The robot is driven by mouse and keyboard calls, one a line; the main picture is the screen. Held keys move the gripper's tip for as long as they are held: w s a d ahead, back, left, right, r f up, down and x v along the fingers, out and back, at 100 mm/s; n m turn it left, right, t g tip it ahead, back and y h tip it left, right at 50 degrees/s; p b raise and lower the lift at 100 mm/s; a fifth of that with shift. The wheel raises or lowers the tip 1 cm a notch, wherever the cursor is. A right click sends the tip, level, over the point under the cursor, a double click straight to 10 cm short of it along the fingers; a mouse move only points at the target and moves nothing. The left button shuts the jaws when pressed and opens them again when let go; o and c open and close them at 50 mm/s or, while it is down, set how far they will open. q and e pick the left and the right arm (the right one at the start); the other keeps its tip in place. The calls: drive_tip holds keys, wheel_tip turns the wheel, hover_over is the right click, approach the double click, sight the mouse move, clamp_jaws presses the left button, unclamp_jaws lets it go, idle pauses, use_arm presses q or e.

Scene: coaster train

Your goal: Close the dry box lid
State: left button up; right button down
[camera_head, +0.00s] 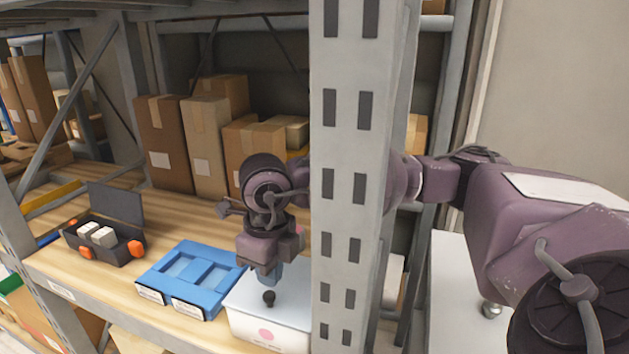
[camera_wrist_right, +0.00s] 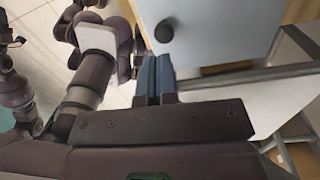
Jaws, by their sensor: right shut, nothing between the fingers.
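The white box (camera_head: 265,325) with a pink round mark stands on the shelf beside the upright. Its pale top (camera_head: 288,284) has a black knob (camera_head: 268,298). I take it for the dry box; I cannot tell if its lid sits fully flush. My right gripper (camera_head: 263,275) points down over this top, just behind the knob. In the right wrist view, its blue fingertips (camera_wrist_right: 154,60) are shut and empty, just beside the knob (camera_wrist_right: 165,31) on the pale lid (camera_wrist_right: 225,30). My left gripper is not in view.
A blue tray (camera_head: 190,278) lies left of the white box. Further left, a black case (camera_head: 105,250) with orange latches has its lid raised and holds white blocks. Cardboard boxes (camera_head: 205,140) stand behind. A grey upright (camera_head: 345,170) stands in front of part of my right arm.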

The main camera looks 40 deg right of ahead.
wheel_tip(320, 180, up, 11)
drive_tip(key=p, duration=0.1)
drive_tip(key=shift+d, duration=0.2)
drive_tip(key=shift+f, duration=0.15)
